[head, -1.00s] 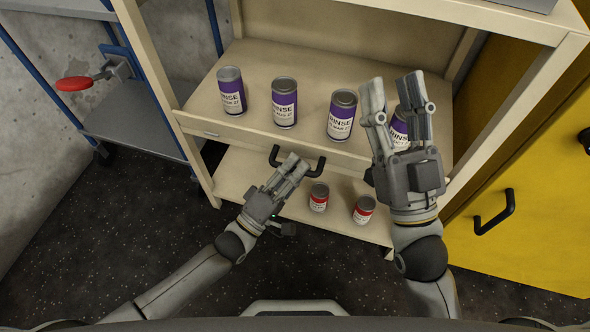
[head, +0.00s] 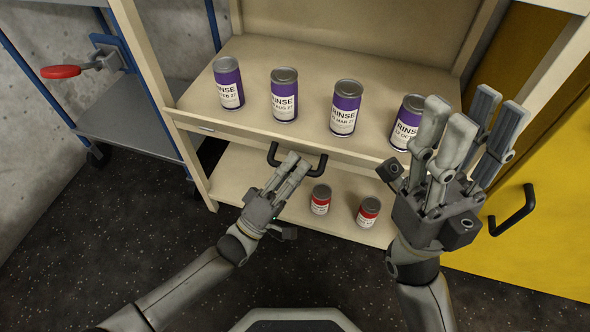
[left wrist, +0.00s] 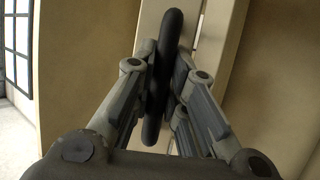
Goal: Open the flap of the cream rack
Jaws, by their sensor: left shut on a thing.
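The cream rack (head: 232,131) stands in front of me with several purple-labelled cans on its upper shelf. A black bar handle (head: 318,168) sits on the front edge below that shelf. My left gripper (head: 294,160) is shut on the handle; in the left wrist view the handle (left wrist: 168,65) runs between the fingers (left wrist: 160,85). I cannot tell from these views which panel is the flap. My right gripper (head: 474,125) is open and empty, raised in front of the rack's right side, close to the rightmost purple can (head: 408,125) in the picture.
Two small red-labelled cans, one on the left (head: 320,199) and one on the right (head: 368,211), stand on the lower shelf. A yellow cabinet (head: 555,235) is at the right. A blue-framed cart (head: 130,120) with a red-handled part (head: 62,72) is at the left. Dark floor (head: 95,240) is free at front left.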

